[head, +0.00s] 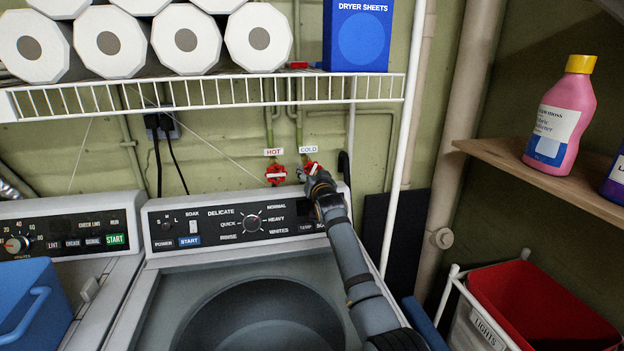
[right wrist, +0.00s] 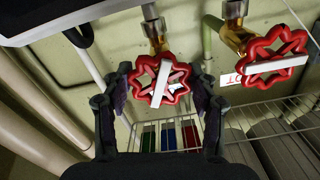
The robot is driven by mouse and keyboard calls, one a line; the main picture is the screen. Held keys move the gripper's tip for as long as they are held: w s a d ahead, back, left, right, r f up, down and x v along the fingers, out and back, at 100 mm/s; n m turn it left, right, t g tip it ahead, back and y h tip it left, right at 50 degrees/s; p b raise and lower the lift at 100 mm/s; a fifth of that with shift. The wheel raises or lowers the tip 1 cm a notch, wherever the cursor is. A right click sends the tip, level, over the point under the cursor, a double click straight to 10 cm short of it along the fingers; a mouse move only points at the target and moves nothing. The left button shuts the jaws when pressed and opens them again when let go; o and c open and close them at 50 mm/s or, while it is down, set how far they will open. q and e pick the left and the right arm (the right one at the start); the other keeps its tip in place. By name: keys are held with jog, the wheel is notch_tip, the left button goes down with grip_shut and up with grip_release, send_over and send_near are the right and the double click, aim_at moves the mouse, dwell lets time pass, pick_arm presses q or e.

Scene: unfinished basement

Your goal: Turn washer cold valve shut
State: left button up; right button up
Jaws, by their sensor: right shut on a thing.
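The cold valve's red wheel handle (head: 311,166) is on the back wall under the COLD label (head: 308,150), mostly hidden by my right gripper (head: 314,176) in the head view. In the right wrist view the cold wheel (right wrist: 147,80) sits between the two fingers of my right gripper (right wrist: 162,80), one on each side of its rim, closed on it. A white bar crosses this wheel, running steeply, near upright in that view. The red hot valve handle (head: 276,174) is just left, under the HOT label (head: 273,152); it also shows in the wrist view (right wrist: 262,52). My left gripper is out of view.
The washer (head: 236,222) stands below, its control panel under the valves. A white wire shelf (head: 220,95) with paper rolls and a blue dryer sheets box (head: 357,36) hangs above. At right are a pink bottle (head: 562,120) on a wooden shelf and a red bin (head: 540,305).

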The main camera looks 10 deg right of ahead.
jog(key=m+b, duration=0.1)
jog(key=m, duration=0.2)
jog(key=shift+f, duration=0.15)
jog(key=m+b, duration=0.1)
jog(key=m, duration=0.2)
jog(key=m+b, duration=0.1)
jog(key=m, duration=0.2)
jog(key=shift+a+m, duration=0.1)
jog(key=shift+m, duration=0.3)
jog(key=shift+m+b, duration=0.4)
jog(key=shift+m, duration=1)
jog(key=o, duration=1.1)
jog(key=shift+o, duration=0.3)
